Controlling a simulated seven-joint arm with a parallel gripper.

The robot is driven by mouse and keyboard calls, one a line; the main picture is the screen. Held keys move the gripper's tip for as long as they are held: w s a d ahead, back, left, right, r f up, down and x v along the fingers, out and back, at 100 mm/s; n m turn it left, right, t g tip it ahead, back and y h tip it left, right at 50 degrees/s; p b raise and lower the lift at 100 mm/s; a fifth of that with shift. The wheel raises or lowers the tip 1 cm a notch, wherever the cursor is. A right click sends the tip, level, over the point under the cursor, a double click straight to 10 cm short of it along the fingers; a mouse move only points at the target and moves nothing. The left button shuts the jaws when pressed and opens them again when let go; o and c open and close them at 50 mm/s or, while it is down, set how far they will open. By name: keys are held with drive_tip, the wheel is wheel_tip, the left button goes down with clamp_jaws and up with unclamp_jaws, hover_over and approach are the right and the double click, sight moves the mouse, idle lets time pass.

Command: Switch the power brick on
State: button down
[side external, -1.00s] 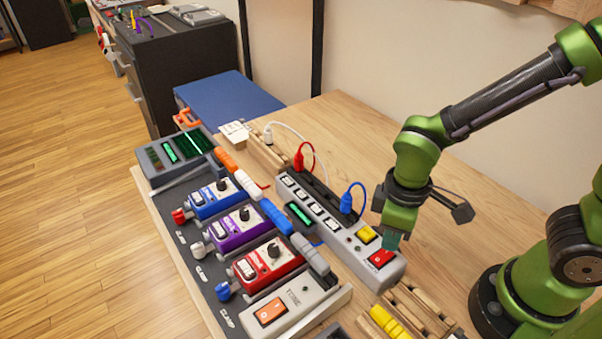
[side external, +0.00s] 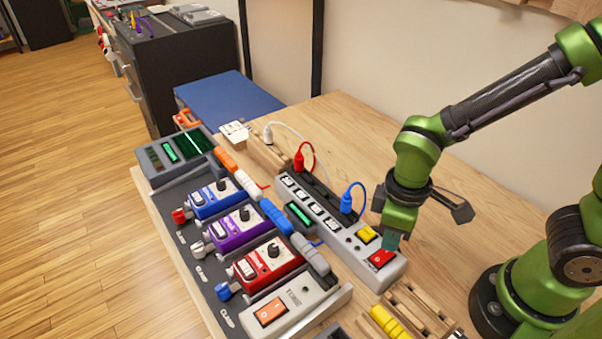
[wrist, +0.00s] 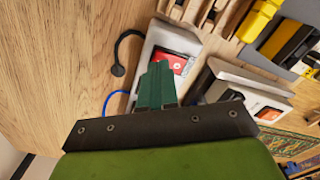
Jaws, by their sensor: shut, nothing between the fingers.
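In the wrist view the fingertips (wrist: 157,82) overlap one side of the red switch (wrist: 179,63). I cannot tell whether they touch it. The switch's pressed side is not clear.
A pedal board with blue, purple and red pedals (side external: 270,257) lies left of the brick. At its near end is a grey box with an orange switch (side external: 271,310). A wooden rack with a yellow piece (side external: 389,323) stands close in front. Bare table lies behind.

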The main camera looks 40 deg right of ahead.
drive_tip(key=shift+f, duration=0.9)
idle(0.3)
drive_tip(key=shift+r, duration=3.55)
drive_tip(key=w+d+r+m+t+y, duration=0.1)
drive_tip(key=d+r+m+t+y, duration=0.1)
drive_tip(key=d+r+m+t, duration=0.5)
wheel_tip(320, 180, up, 4)
drive_tip(key=d+m, duration=0.2)
drive_tip(key=m, duration=0.1)
